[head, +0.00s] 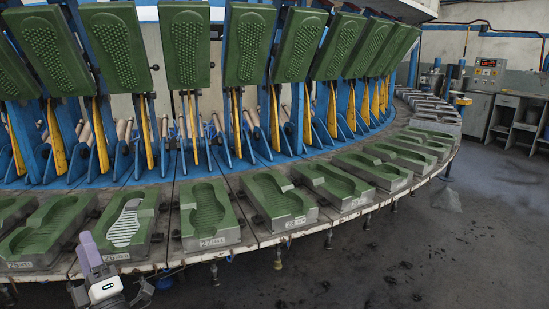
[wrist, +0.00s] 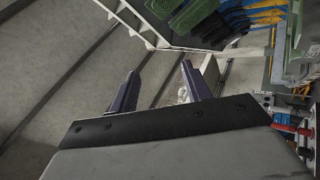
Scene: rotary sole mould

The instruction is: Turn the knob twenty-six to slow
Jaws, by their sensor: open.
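The mould labelled 26 (head: 124,222) is green with a pale sole-shaped insert, at the lower left of the head view. I cannot make out knob twenty-six itself; my gripper and arm cover part of the rim near it. My gripper (head: 88,246) is in front of the rim, just left of mould 26. In the wrist view, my gripper (wrist: 160,85) has its two dark purple fingers spread wide. A small pale thing shows between them near the right finger, too small to name. Nothing is held.
Mould 25 (head: 45,228) is to the left and mould 27 (head: 208,215) to the right. Small valve-like fittings (head: 278,258) hang below the curved table rim. Raised green lids (head: 185,45) stand behind.

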